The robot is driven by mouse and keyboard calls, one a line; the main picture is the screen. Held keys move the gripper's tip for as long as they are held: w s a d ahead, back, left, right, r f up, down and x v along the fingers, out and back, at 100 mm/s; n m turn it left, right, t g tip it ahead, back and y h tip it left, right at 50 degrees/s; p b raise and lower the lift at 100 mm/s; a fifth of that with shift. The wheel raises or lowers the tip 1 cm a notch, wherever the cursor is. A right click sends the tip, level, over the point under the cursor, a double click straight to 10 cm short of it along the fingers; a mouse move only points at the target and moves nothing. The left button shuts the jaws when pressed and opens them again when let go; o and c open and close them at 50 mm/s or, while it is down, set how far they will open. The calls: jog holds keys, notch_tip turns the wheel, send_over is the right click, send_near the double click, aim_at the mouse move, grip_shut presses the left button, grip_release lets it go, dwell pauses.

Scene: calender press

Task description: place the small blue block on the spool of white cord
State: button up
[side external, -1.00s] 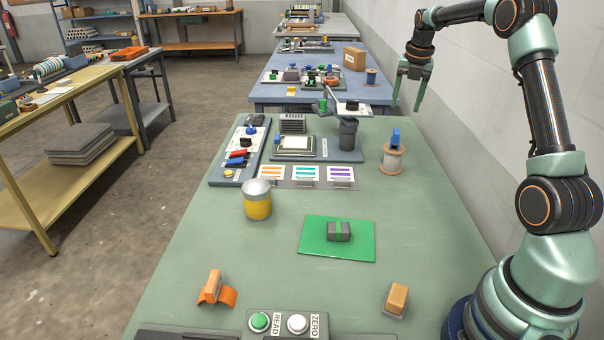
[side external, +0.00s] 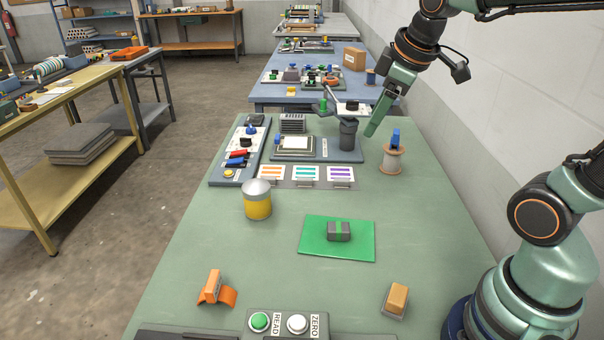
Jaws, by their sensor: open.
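The small blue block (side external: 396,138) stands upright on top of the spool of white cord (side external: 392,161), toward the far right of the green table. The spool has tan end discs, with the white cord between them. My gripper (side external: 371,131) is open and empty, pointing down to the left of the block and apart from it in the picture. Its fingers are seen nearly edge-on, so the gap between them hardly shows.
A yellow tin (side external: 257,202), a green mat (side external: 310,246) with a grey block, and an orange block (side external: 397,298) are nearer. The table around the spool's near side is clear.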

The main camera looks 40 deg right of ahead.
jog(key=s+a+f+m, duration=0.3)
jog(key=s+a+m, duration=0.1)
jog(key=s+m, duration=0.1)
jog(key=shift+a+t+y, duration=0.3)
jog(key=shift+a, duration=0.1)
dwell(0.9)
